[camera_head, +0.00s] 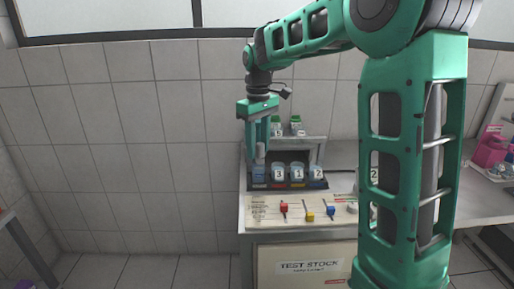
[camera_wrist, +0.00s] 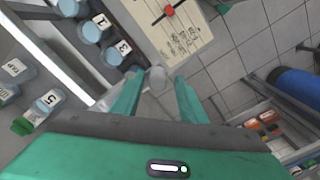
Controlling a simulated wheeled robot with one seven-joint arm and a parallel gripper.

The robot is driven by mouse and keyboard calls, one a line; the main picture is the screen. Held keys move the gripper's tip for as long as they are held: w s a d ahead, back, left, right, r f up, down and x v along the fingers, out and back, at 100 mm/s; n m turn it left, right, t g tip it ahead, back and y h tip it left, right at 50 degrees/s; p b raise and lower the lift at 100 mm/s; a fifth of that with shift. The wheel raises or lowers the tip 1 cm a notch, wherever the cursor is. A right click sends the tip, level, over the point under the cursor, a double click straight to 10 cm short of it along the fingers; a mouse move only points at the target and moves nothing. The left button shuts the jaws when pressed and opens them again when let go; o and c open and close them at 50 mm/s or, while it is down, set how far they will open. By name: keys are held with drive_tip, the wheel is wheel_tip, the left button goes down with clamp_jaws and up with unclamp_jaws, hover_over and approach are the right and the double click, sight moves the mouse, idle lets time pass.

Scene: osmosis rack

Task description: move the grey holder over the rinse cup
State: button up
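My gripper (camera_head: 258,147) points down at the left end of the rack; it also shows in the wrist view (camera_wrist: 158,77). Its two green fingers stand apart. I cannot tell which vessel is the rinse cup.
Cups marked 3 (camera_head: 279,173), 1 (camera_head: 297,173) and 2 (camera_head: 316,173) stand in a row right of my gripper. Green-capped bottles (camera_head: 295,126) stand on the shelf behind.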

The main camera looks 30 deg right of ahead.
wheel_tip(320, 180, up, 10)
drive_tip(key=shift+w+r, duration=0.1)
drive_tip(key=shift+r, duration=0.15)
idle(0.5)
